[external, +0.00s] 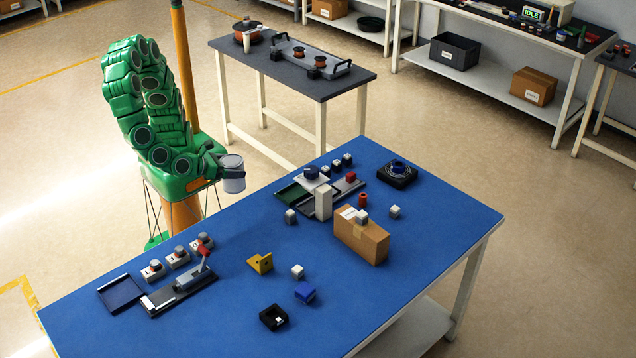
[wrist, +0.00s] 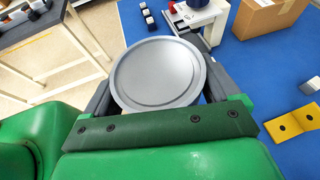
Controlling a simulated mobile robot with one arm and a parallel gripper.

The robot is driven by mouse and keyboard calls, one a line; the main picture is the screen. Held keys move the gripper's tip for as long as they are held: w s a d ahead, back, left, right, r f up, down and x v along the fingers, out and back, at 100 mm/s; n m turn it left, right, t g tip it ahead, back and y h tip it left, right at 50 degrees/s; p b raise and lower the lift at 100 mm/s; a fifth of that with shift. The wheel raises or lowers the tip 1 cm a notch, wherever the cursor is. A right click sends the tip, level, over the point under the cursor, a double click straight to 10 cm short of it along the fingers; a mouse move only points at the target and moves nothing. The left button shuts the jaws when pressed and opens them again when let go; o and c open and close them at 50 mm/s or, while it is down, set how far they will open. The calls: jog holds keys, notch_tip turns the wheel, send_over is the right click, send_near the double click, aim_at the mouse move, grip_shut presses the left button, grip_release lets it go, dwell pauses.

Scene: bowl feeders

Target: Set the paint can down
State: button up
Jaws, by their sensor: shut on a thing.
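The paint can (external: 233,178) is a light grey cylinder with a paler lid. My gripper (external: 221,163) is shut on it and holds it upright, near the far-left edge of the blue-topped table (external: 330,300). In the wrist view the can's round grey lid (wrist: 158,74) fills the middle, between the two dark fingers of my gripper (wrist: 160,85). In the external view the can appears above the table's edge; its exact height over the surface is hard to tell.
A cardboard box (external: 361,236), a press-like white fixture (external: 323,203) and a yellow bracket (external: 260,263) stand on the blue table. A lever fixture (external: 180,289) is at the left. The blue surface between lever fixture and white fixture is mostly clear. A grey-topped table (external: 235,57) stands behind.

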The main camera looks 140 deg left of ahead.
jog(key=shift+w+f, duration=0.35)
jog(key=shift+w, duration=0.05)
jog(key=shift+w+a+f, duration=0.15)
jog(key=shift+w+f, duration=1.95)
jog(key=shift+w, duration=0.1)
jog(key=shift+w+a+f, duration=0.2)
jog(key=shift+w+f, duration=1.85)
jog(key=shift+w, duration=0.1)
jog(key=shift+w+a+f, duration=0.15)
jog(key=shift+w+f, duration=1.95)
jog(key=shift+w, duration=0.1)
jog(key=shift+f, duration=0.15)
jog(key=o, duration=1.2)
